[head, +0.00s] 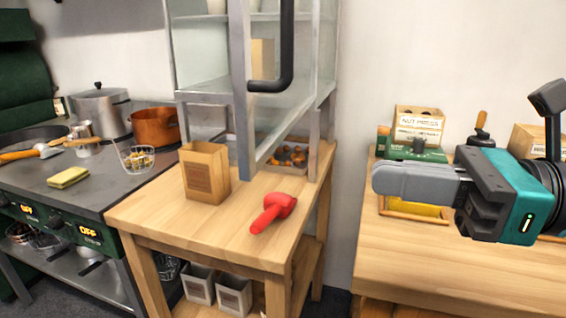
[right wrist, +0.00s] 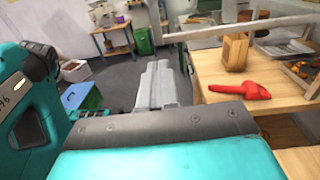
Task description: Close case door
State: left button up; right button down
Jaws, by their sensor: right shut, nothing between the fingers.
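The glass case (head: 205,100) stands on the wooden table, left of centre in the head view. Its framed glass door (head: 241,110) stands open, swung out toward me from the right side of the case. A black bar handle (head: 286,50) is on the door. In the right wrist view a pale rail (right wrist: 205,32), seemingly of the door, crosses above the table. My right gripper (head: 388,181) is shut and empty, right of the door and apart from it. Its closed fingers (right wrist: 160,78) also show in the right wrist view. My left gripper is out of view.
A tray of chestnuts (head: 292,153) lies behind the door. The right counter (head: 400,265) holds boxes. A stove (head: 60,205) is at left.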

aim_at(254, 162)
jog(key=p+x, duration=0.2)
jog(key=x, duration=0.9)
jog(key=shift+w+a, duration=0.1)
jog(key=shift+a, duration=0.25)
